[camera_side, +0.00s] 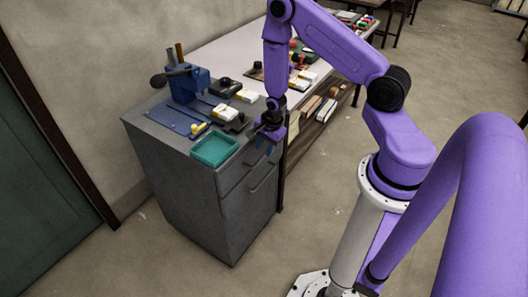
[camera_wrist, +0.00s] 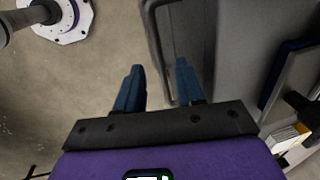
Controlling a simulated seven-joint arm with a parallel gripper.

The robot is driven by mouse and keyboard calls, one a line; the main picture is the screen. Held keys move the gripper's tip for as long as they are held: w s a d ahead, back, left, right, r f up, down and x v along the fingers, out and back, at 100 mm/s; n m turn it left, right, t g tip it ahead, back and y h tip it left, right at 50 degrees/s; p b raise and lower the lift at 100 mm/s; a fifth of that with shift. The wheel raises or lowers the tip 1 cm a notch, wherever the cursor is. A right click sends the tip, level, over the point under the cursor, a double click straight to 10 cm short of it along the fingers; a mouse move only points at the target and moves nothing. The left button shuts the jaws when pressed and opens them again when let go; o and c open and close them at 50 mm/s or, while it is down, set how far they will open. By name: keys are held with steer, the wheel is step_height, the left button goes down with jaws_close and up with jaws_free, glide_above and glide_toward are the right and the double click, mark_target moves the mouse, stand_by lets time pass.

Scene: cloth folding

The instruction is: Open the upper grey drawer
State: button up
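The grey cabinet has two drawers on its front. The upper grey drawer (camera_side: 236,173) looks closed, and its handle is mostly hidden behind my gripper in the side view. My gripper (camera_side: 265,147) points down at the upper front edge of the cabinet, close to that drawer. In the wrist view my gripper (camera_wrist: 160,82) is open, with its two blue fingers apart. A dark bar handle (camera_wrist: 155,50) shows in the gap between the fingers in that picture. I cannot tell whether the fingers touch it.
The lower drawer (camera_side: 248,207) below has its own handle and looks closed. A teal tray (camera_side: 214,149), a blue vise (camera_side: 188,85) and small boxes stand on the cabinet top. A long workbench with parts adjoins behind. The floor in front of the cabinet is clear.

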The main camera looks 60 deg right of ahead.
mark_target(263, 156)
steer(key=shift+w+f, duration=0.15)
steer(key=shift+f, duration=0.6)
steer(key=shift+w+f, duration=0.15)
steer(key=shift+f, duration=0.6)
jaws_close()
